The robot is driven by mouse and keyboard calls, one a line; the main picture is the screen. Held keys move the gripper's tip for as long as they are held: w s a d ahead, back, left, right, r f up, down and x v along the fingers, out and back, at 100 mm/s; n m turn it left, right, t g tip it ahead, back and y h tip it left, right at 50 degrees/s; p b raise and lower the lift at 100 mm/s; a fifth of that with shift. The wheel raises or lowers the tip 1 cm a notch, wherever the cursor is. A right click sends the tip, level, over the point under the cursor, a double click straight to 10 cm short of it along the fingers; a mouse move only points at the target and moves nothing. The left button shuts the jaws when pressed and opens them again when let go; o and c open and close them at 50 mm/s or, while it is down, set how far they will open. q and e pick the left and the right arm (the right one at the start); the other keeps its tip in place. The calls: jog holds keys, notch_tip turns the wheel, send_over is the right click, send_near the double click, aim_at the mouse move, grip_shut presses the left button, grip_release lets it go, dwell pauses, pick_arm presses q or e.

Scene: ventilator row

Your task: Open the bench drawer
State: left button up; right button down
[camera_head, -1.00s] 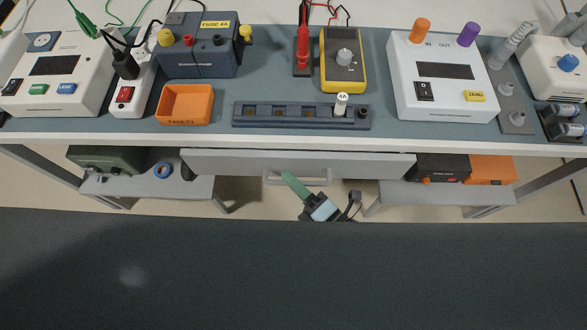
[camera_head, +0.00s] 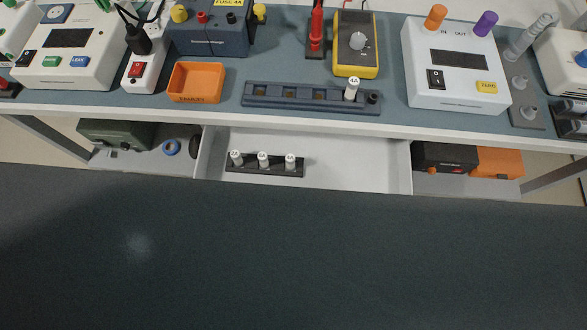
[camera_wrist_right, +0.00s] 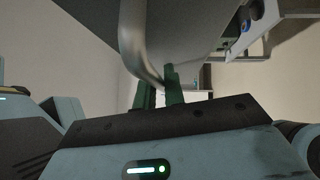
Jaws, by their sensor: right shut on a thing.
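The bench drawer (camera_head: 350,160) stands pulled out below the bench top in the head view. Its pale inside shows, with a dark rack (camera_head: 295,173) holding three white labelled fuses (camera_head: 262,160) at its left. The drawer's front is hidden behind the dark surface in the foreground. In the right wrist view the metal drawer handle (camera_wrist_right: 134,40) curves down from the drawer. The green fingers of my right gripper (camera_wrist_right: 160,88) are shut on the handle. My left gripper is in neither current view.
The bench top (camera_head: 225,110) carries an orange tray (camera_head: 197,97), a fuse strip (camera_head: 300,98), a yellow meter (camera_head: 355,62) and a white IN/OUT unit (camera_head: 420,95). Side shelves hold a green case (camera_head: 115,134) at left and dark and orange boxes (camera_head: 497,162) at right.

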pick_arm(q)
jog(key=shift+w, duration=0.25)
pick_arm(e)
jog(key=shift+s, duration=0.35)
pick_arm(q)
jog(key=shift+w, duration=0.1)
pick_arm(e)
jog(key=c, duration=1.5)
grip_release()
